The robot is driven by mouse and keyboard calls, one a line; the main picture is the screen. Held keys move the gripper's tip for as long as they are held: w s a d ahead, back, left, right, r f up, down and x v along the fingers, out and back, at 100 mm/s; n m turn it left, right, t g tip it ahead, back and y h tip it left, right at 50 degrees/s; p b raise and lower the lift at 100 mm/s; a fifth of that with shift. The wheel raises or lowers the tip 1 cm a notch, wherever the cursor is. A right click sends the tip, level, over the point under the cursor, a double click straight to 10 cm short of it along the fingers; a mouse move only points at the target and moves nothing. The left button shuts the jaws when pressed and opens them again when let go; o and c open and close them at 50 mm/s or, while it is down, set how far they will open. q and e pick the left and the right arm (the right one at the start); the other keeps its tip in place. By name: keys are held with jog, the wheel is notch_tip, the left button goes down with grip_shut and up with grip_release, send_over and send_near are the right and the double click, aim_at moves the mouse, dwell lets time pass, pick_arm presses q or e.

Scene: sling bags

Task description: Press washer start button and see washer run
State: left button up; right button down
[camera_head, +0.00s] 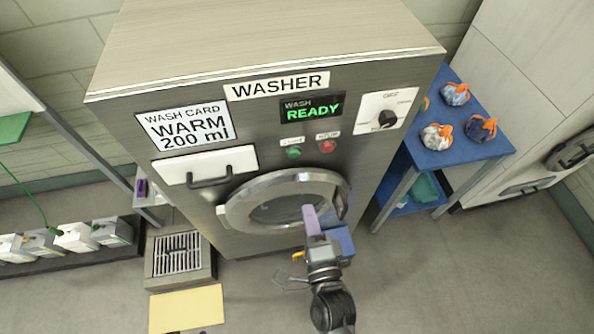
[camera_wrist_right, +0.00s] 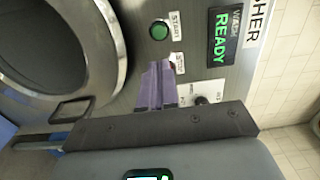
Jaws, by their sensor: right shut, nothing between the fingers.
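The washer (camera_head: 190,80) is a grey metal front-loader, and its display (camera_head: 312,107) reads "WASH READY" in green. The green start button (camera_head: 293,152) sits below the display, left of a red button (camera_head: 327,146). My right gripper (camera_head: 311,214) has purple fingers, shut with nothing between them, in front of the round door (camera_head: 240,212), below the buttons. In the right wrist view the start button (camera_wrist_right: 159,30) shows under a START label, beyond and apart from the fingers (camera_wrist_right: 154,86). My left gripper is not in view.
A drawer (camera_head: 205,168) with a dark handle is at the washer's upper left, below a card reading "WARM 200 ml" (camera_head: 187,125). A dial (camera_head: 387,118) is at the right. A blue table (camera_head: 445,158) with several tied bundles stands right. A floor grate (camera_head: 178,254) lies left.

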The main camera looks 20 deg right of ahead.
jog(key=shift+w, duration=0.15)
dwell(0.3)
jog(key=p, duration=0.1)
send_near(294, 156)
jog(key=w, duration=0.3)
jog(key=w+d, duration=0.1)
jog(key=w, duration=0.2)
jog(key=shift+w+d, duration=0.2)
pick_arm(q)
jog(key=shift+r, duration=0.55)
pick_arm(e)
jog(key=shift+w, duration=0.15)
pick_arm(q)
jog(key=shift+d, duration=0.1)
pick_arm(e)
jog(key=shift+w, duration=0.1)
